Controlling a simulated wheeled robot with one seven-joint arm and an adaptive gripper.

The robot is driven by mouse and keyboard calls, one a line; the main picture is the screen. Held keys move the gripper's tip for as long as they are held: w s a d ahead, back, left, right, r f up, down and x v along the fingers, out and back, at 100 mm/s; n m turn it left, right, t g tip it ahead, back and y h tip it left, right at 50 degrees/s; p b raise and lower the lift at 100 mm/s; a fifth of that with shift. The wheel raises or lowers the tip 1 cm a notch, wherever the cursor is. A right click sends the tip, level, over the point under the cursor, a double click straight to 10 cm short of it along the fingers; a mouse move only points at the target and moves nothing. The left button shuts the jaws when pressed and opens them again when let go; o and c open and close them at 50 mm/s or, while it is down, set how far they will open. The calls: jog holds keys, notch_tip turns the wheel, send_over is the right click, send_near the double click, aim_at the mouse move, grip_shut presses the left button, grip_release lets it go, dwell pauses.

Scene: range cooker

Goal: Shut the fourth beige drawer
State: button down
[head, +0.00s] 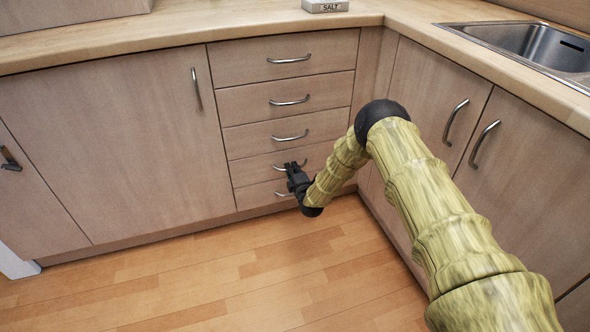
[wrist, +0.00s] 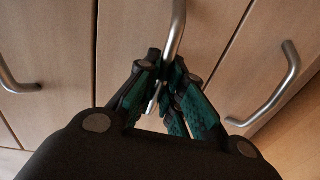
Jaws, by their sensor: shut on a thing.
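The fourth beige drawer (head: 252,169), counted from the top, is in a stack of five in the head view. Its front looks flush or nearly flush with its neighbours; a small gap is hard to judge. My gripper (head: 291,166) is at its metal handle (head: 303,163). In the wrist view the handle (wrist: 178,24) runs down between the fingers of my gripper (wrist: 167,66), which is shut on it. The fingers and wrist hide part of the handle and drawer front.
The bottom drawer's handle (head: 283,194) is just below my gripper. Cupboard doors (head: 428,100) meet the drawers at a corner on the right, close to my arm. The wooden floor (head: 200,285) in front is clear.

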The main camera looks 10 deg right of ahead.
jog(key=shift+f, duration=0.2)
jog(key=c, duration=1.5)
grip_release()
jog(key=shift+w+f, duration=0.1)
jog(key=shift+f, duration=0.05)
jog(key=shift+r, duration=0.25)
jog(key=s, duration=0.4)
jog(key=s+d, duration=0.1)
jog(key=s, duration=0.3)
jog(key=s+r, duration=0.1)
jog(key=s, duration=0.2)
jog(key=shift+s+d, duration=0.2)
jog(key=shift+s, duration=0.2)
